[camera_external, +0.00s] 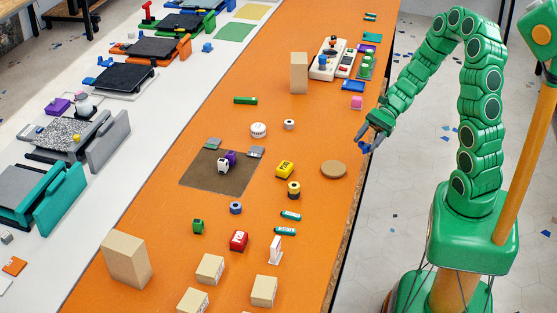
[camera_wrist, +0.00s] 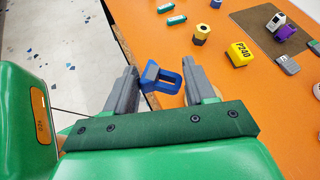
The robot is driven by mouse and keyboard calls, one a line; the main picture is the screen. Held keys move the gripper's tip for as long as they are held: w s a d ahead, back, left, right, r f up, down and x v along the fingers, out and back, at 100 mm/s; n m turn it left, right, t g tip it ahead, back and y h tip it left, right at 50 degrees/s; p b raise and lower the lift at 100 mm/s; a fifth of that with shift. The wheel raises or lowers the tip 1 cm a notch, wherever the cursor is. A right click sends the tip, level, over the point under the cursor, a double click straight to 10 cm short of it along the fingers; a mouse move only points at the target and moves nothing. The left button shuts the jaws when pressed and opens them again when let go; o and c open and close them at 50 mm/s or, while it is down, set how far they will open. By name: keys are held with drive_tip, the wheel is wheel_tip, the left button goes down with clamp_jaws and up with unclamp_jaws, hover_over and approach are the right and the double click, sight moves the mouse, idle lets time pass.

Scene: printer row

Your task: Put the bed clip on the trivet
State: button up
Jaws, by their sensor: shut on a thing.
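The blue bed clip (camera_wrist: 168,77), a small loop-shaped piece, is between the fingertips of my gripper (camera_wrist: 160,74) in the wrist view. My gripper is shut on it. In the external view my gripper (camera_external: 369,142) is at the table's right edge, and the clip (camera_external: 363,147) shows as a small blue patch at its tips. The trivet (camera_external: 333,170) is a round, flat tan disc on the orange table, with nothing on it. It lies below and left of my gripper in the external view.
A yellow box (camera_external: 285,169) and a yellow-black spool (camera_external: 293,190) are left of the trivet. A brown mat (camera_external: 205,183) holds small items. A tall tan box (camera_external: 299,73) and a white tray (camera_external: 317,71) stand farther back. The table around the trivet is mostly clear.

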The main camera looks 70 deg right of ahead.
sight(337, 166)
drive_tip(key=w+f, duration=0.2)
drive_tip(key=w+d+f, duration=0.1)
drive_tip(key=w+f, duration=0.1)
drive_tip(key=w, duration=0.1)
drive_tip(key=w+f, duration=0.2)
drive_tip(key=w, duration=0.1)
drive_tip(key=shift+w+d+f, duration=0.1)
drive_tip(key=shift+d+f, duration=0.1)
drive_tip(key=shift+d, duration=0.2)
drive_tip(key=shift+w+d+f, duration=0.25)
drive_tip(key=shift+w+f, duration=0.6)
drive_tip(key=shift+f, duration=1.55)
drive_tip(key=shift+f, duration=0.1)
drive_tip(key=o, duration=1.1)
